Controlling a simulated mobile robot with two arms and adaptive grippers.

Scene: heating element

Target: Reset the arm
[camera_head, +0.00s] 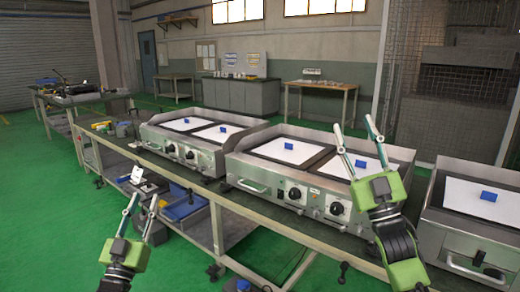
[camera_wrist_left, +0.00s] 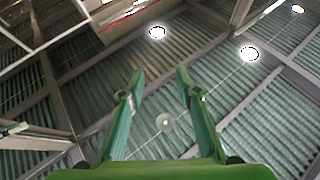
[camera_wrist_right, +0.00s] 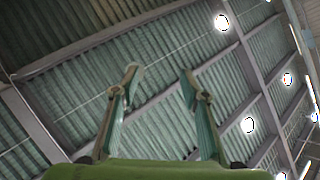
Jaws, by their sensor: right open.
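My left gripper (camera_head: 143,205) is at the lower left of the head view, in front of the workbench and pointing up. In the left wrist view its two fingers (camera_wrist_left: 160,85) stand apart with nothing between them, and the ceiling lies behind. My right gripper (camera_head: 370,140) is raised in front of the middle and right griddles, fingers up. In the right wrist view its fingers (camera_wrist_right: 160,85) are spread and empty, also against the ceiling. Both arms are raised with the grippers upright, and neither gripper is seen touching anything.
Steel griddles stand along the bench: a left one (camera_head: 159,138), a middle one (camera_head: 250,186) and a right one (camera_head: 470,242). White sheets and blue blocks (camera_head: 489,196) lie on them. A lower shelf holds a blue bin (camera_head: 184,209). Green floor (camera_head: 50,240) is open at left.

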